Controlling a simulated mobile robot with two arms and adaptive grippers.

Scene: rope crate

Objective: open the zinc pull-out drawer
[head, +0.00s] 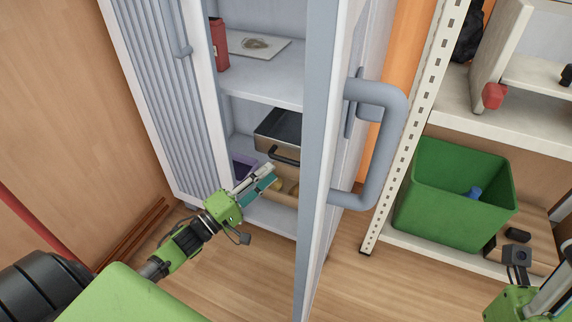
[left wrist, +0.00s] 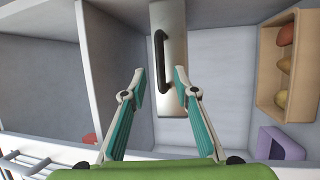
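The zinc drawer (head: 281,126) is in the open grey cabinet, with a metal front and a black bar handle (head: 285,156). Its front (left wrist: 176,20) and handle (left wrist: 160,62) also show in the left wrist view. My left gripper (head: 266,176) is at the cabinet opening, in front of and a little below the handle in the head view. In the left wrist view its fingers (left wrist: 160,76) are apart, with the lower end of the handle appearing between them. I cannot tell how much gap is left. Part of my right arm shows at the bottom right; its fingertips are unclear.
A cabinet door with a large handle (head: 390,145) stands open right of my left gripper. A green crate (head: 450,205) stands on the right shelf.

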